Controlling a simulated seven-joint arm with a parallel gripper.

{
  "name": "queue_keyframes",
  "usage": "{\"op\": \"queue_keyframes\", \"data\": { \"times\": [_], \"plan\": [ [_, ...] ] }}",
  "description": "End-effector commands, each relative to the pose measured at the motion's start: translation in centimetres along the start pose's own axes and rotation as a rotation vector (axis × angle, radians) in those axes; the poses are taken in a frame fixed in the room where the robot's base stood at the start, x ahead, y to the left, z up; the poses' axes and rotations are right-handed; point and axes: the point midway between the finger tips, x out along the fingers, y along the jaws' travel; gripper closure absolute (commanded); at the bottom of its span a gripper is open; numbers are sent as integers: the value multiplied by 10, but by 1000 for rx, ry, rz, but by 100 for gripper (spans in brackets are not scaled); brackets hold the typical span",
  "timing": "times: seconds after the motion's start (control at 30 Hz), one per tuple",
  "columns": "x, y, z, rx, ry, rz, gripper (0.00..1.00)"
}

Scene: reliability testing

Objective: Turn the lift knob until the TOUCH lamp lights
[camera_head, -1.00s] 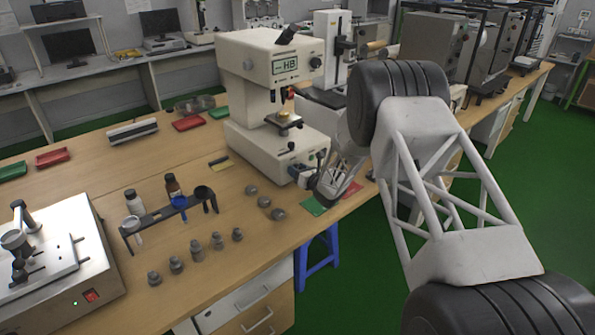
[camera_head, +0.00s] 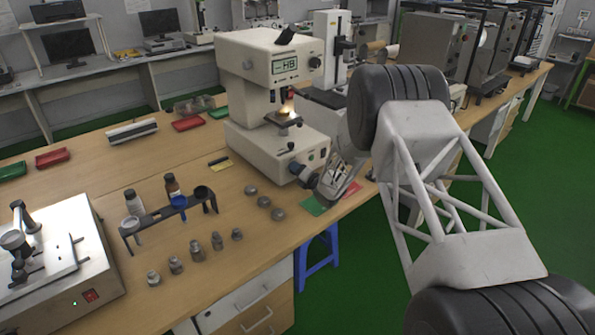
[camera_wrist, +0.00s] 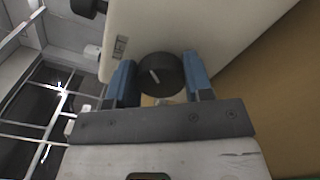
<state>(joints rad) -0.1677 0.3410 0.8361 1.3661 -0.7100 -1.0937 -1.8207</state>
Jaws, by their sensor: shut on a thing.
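The white hardness tester (camera_head: 262,72) stands on the bench and its display (camera_head: 285,67) reads HB after dashes. In the wrist view, the round black lift knob (camera_wrist: 165,66) with a white index mark sits on the tester's lower housing. My gripper (camera_wrist: 160,74) has its blue fingers on both sides of the knob and is shut on it. In the head view, my gripper (camera_head: 304,172) is at the right end of the tester's base and hides most of the knob. A bright glow shows at the tester's stage (camera_head: 286,120). I cannot make out the TOUCH lamp.
Several grey cylinders (camera_head: 264,202) lie in front of the tester. A black rack (camera_head: 160,216) with bottles stands to the left. Green and red mats (camera_head: 314,207) lie under my wrist.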

Motion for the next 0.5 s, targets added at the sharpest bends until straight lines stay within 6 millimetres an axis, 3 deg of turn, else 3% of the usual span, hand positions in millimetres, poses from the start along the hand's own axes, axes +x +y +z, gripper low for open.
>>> {"op": "queue_keyframes", "data": {
  "times": [0.5],
  "plan": [
    [-1,-3,-2,491,1,-1,77]
  ]
}}
